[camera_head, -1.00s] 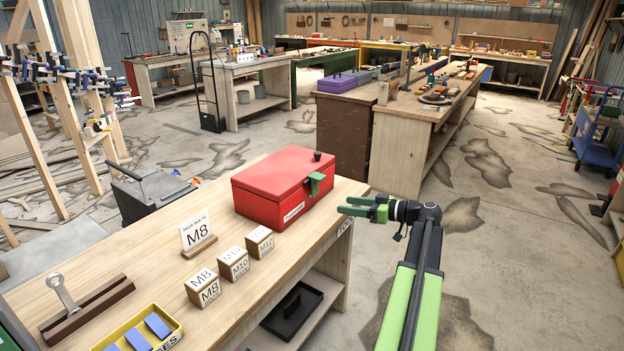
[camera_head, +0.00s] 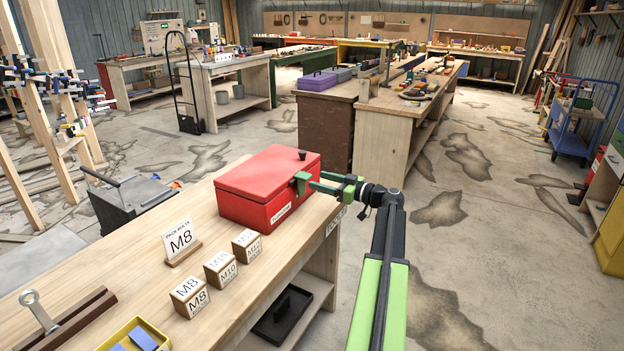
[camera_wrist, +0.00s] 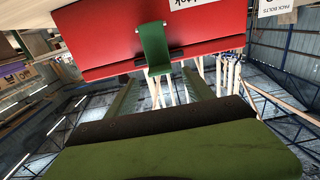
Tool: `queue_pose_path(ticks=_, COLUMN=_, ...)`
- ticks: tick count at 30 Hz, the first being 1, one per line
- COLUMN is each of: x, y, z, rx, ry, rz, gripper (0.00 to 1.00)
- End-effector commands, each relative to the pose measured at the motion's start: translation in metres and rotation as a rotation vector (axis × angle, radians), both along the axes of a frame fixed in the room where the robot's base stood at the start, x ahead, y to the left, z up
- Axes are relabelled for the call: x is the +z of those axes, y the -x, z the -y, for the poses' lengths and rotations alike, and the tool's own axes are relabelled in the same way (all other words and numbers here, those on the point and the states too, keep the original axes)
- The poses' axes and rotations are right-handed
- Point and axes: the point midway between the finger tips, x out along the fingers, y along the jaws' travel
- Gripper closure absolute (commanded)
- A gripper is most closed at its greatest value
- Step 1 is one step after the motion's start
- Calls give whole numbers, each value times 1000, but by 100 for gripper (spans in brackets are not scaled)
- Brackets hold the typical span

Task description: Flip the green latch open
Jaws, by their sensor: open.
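The red box (camera_head: 262,186) stands on the wooden workbench with its lid down. The wrist view shows the latch lined up between the two fingers.
A yellow tray (camera_head: 133,338) lies in front. Open floor lies right of my arm.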

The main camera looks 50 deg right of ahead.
Motion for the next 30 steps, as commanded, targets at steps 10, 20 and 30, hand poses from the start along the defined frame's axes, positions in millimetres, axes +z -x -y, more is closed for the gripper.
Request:
queue_pose_path(ticks=10, x=0, y=-42, z=-10, rx=0, ry=0, rz=0, gripper=39)
queue_pose_path(ticks=20, x=0, y=-42, z=-10, rx=-1, ry=0, rz=0, gripper=50)
queue_pose_path(ticks=30, x=0, y=-41, z=-10, rx=-1, ry=0, rz=0, gripper=94)
